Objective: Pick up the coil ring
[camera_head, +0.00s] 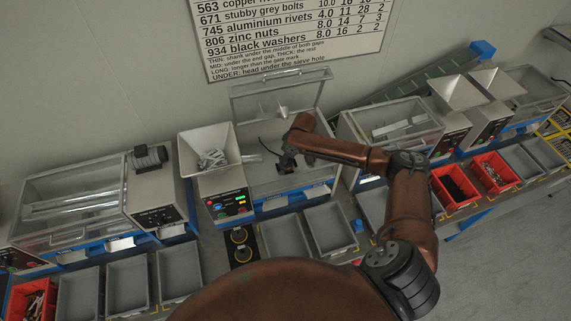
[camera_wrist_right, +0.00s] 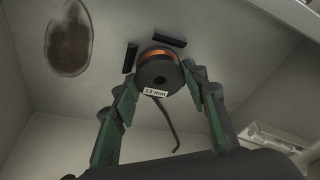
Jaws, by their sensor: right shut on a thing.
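The coil ring (camera_wrist_right: 159,72) is a dark round spool with a copper-coloured band and a "13 mm" label, and a dark cable hangs from it. It sits between the green-padded fingers of my right gripper (camera_wrist_right: 160,92), which is shut on it. In the head view my right gripper (camera_head: 287,162) is inside the open machine housing (camera_head: 252,184), and the ring itself is mostly hidden there by the gripper and arm. My left gripper is not in view.
The housing's clear lid (camera_head: 280,92) stands raised behind my arm. A white hopper (camera_head: 208,152) with metal pieces and a button panel (camera_head: 229,205) are just left.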

